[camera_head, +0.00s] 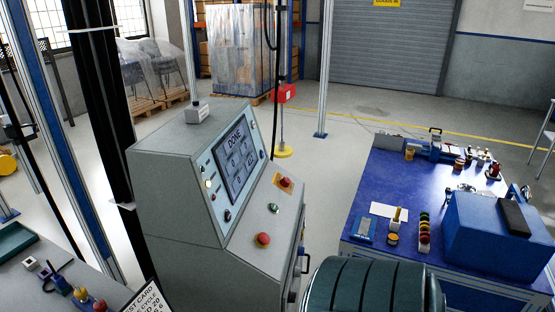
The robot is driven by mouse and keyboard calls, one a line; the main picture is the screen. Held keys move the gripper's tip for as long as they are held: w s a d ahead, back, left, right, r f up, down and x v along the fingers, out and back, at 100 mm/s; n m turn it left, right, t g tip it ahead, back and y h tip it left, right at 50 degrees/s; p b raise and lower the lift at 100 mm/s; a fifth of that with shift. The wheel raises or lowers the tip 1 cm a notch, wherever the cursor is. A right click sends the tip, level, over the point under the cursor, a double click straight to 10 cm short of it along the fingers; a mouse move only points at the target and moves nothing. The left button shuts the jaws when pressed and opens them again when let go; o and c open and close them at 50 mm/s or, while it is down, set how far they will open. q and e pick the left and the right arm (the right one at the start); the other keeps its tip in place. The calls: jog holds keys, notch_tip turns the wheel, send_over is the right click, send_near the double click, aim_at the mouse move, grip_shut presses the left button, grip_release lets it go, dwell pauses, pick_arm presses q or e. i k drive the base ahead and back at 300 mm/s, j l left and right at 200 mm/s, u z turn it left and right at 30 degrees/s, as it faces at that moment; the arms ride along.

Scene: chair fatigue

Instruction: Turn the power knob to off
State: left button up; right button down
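A grey control console (185,190) stands left of centre with a sloped panel and a lit screen (237,157). A small dark round control (227,215) sits at the panel's lower left, below a column of small lights or buttons (209,184). I cannot tell for sure which control is the power knob, or its setting. The lower ledge carries a red button (285,182) at the far end, a green control (273,208) in the middle and an orange-red mushroom button (263,240) nearest. Neither of my grippers is in view.
A dark green ribbed rounded object (368,287) fills the bottom centre, right of the console. A blue-topped workbench (395,180) with a blue box (490,235) stands at right. A grey table (30,290) is at lower left. Open floor (340,150) lies behind.

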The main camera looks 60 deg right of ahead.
aim_at(286, 182)
jog(key=z, duration=2.1)
